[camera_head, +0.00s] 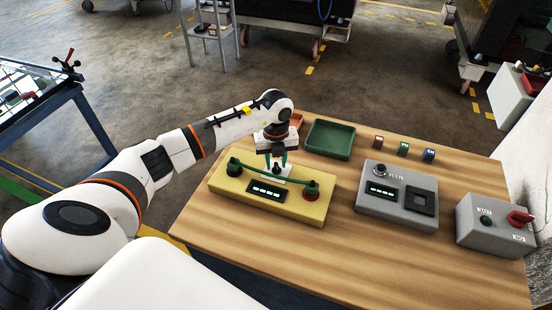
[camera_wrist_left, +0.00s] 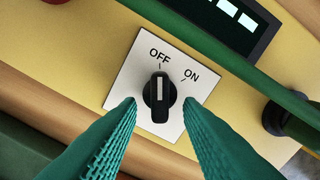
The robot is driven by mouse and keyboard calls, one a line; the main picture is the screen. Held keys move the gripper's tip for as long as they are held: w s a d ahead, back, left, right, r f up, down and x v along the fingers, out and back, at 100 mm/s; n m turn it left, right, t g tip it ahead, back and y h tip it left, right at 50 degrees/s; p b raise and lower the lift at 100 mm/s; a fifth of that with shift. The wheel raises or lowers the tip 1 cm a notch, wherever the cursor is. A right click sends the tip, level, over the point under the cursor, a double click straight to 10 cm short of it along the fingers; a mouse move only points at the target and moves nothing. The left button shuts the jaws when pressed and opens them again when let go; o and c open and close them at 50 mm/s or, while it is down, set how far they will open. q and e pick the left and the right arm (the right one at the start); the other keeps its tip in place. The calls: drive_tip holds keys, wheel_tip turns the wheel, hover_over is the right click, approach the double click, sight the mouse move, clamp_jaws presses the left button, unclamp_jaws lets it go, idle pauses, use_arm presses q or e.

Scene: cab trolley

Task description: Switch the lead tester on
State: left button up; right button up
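The lead tester (camera_head: 230,188) is a yellow box at the table's left, with a lit display (camera_head: 266,190) and a green lead (camera_head: 300,181) across its top. Its black knob (camera_wrist_left: 160,98) sits on a white plate marked OFF and ON in the left wrist view. The knob's white mark points to OFF. My left gripper (camera_head: 277,167) is above the knob plate, pointing down. In the left wrist view its green fingers (camera_wrist_left: 160,106) are open, one on each side of the knob, with gaps showing. My right gripper is not in view.
A grey box with a knob and display (camera_head: 398,208) stands to the right. A grey box with a red switch (camera_head: 480,228) is at the far right. A green tray (camera_head: 330,139) and three small coloured blocks (camera_head: 403,148) are behind. The table's front is clear.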

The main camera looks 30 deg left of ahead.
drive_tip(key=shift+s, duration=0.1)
use_arm(q)
clamp_jaws()
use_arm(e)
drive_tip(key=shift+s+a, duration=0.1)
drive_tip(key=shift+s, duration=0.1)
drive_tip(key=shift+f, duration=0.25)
use_arm(q)
drive_tip(key=shift+w+f+m+b, duration=0.1)
drive_tip(key=shift+w+m+b, duration=0.05)
drive_tip(key=shift+m+b, duration=0.8)
drive_tip(key=m+b, duration=0.2)
drive_tip(key=m, duration=0.1)
drive_tip(key=shift+d+m, duration=0.15)
drive_tip(key=shift+m, duration=0.2)
drive_tip(key=m+b, duration=0.2)
drive_tip(key=m, duration=0.1)
drive_tip(key=shift+d+b, duration=0.15)
drive_tip(key=shift+b, duration=0.2)
drive_tip(key=shift+d+m+b, duration=0.15)
drive_tip(key=shift+m+b, duration=0.6)
drive_tip(key=shift+m, duration=0.85)
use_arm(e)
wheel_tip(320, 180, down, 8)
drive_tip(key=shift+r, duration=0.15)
use_arm(q)
drive_tip(key=shift+r, duration=0.2)
